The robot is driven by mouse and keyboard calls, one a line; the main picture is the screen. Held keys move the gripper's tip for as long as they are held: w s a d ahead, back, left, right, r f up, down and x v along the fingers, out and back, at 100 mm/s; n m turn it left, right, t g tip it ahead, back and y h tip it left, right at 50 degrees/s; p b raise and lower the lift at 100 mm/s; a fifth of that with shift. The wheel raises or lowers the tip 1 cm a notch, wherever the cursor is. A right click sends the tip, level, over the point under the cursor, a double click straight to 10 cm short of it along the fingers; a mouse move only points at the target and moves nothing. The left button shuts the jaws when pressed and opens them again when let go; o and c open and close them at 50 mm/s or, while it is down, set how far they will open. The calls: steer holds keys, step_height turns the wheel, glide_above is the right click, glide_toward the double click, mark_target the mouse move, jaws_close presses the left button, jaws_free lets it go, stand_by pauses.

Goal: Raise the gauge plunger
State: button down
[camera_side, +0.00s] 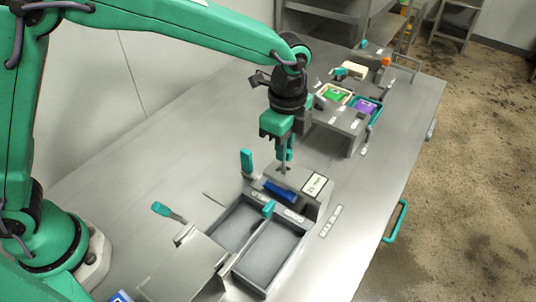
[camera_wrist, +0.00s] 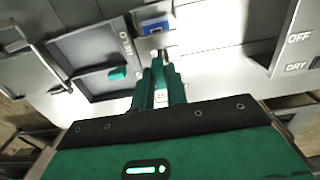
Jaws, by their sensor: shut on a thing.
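The gauge is a grey block (camera_side: 318,197) with a sign reading "25 mm" (camera_side: 314,183). A thin plunger stem (camera_side: 285,168) stands at its back, with a teal grip above it. My gripper (camera_side: 286,148) is over the stem, pointing down and shut on the teal grip, which the fingers mostly hide. A blue piece (camera_side: 280,191) lies at the front of the gauge; it also shows in the wrist view (camera_wrist: 155,27). In the wrist view my gripper (camera_wrist: 158,65) has its two teal fingers close together. I cannot tell how high the plunger is.

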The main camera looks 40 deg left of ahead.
steer(key=shift+r, duration=0.3)
steer(key=c, duration=1.6)
jaws_free()
steer(key=shift+o, duration=1)
steer(key=shift+r, duration=3.9)
